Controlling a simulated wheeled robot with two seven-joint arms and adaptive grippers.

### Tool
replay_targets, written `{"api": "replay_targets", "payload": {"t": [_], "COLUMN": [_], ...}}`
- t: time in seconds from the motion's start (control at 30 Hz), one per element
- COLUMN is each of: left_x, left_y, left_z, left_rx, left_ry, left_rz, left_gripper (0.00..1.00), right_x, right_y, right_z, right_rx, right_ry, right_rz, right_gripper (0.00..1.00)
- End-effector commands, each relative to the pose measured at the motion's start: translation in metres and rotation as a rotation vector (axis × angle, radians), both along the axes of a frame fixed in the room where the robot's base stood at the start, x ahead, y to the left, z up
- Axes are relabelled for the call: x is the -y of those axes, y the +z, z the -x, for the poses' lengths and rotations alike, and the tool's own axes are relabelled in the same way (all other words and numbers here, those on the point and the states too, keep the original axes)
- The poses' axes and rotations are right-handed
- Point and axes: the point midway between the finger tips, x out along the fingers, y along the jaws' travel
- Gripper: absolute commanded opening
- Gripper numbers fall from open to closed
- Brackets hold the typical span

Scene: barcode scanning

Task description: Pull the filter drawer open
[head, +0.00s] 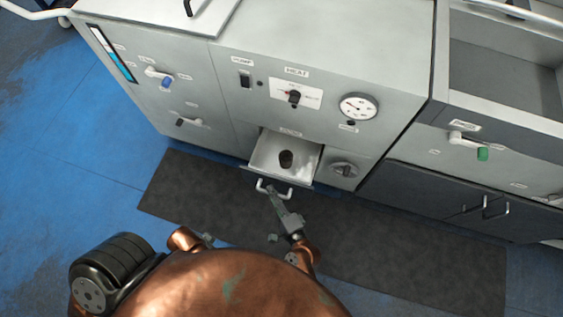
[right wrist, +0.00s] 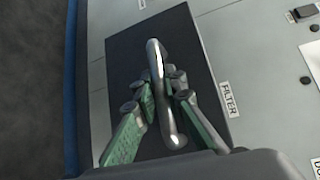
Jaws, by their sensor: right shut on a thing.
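The filter drawer (head: 302,173) stands partly out of the grey cabinet front in the head view. Its inside is pale and a small dark round thing (head: 286,159) lies in it. A light bar handle (head: 261,187) sticks out from its front. My right gripper (head: 275,195) is at this handle. In the right wrist view the gripper's green-padded fingers (right wrist: 162,92) lie on both sides of the shiny handle (right wrist: 153,58) and are shut on it. Behind it is the dark drawer front (right wrist: 125,60), with a FILTER label (right wrist: 229,99) beside it.
A knob (head: 344,170) sits just right of the drawer. A gauge (head: 358,106) and a HEAT switch (head: 294,97) are above. Levers with blue (head: 167,83) and green (head: 483,154) ends are at the sides. A dark mat (head: 400,245) covers the clear floor in front.

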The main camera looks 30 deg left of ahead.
Motion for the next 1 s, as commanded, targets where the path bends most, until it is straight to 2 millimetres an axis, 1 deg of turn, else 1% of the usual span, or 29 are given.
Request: {"api": "replay_targets", "payload": {"t": [0.33, 0.37, 0.6, 0.87, 1.0], "left_x": [-0.0006, -0.0006, -0.0005, 0.0009, 0.0011], "left_y": [0.0003, 0.0003, 0.0002, -0.0009, -0.0008], "left_z": [0.0011, 0.0010, 0.0006, -0.0002, -0.0004], "left_rx": [-0.003, -0.002, -0.001, 0.000, 0.000], "left_ry": [0.001, 0.001, 0.001, 0.000, 0.000], "left_rz": [-0.001, -0.001, -0.001, 0.002, 0.002], "left_gripper": [0.00, 0.00, 0.00, 0.00, 0.00], "right_x": [0.0004, 0.0004, 0.0004, 0.0004, 0.0080], "right_y": [-0.0011, -0.0012, -0.0006, -0.0002, -0.0001], "right_z": [0.0017, 0.0017, 0.0014, 0.0015, 0.0054], "right_rx": [0.000, -0.001, 0.000, -0.001, -0.002], "right_ry": [0.001, 0.001, 0.000, 0.001, 0.000], "right_rz": [0.002, 0.002, 0.001, 0.001, 0.001], "right_gripper": [0.00, 0.11, 0.28, 0.28, 0.28]}}
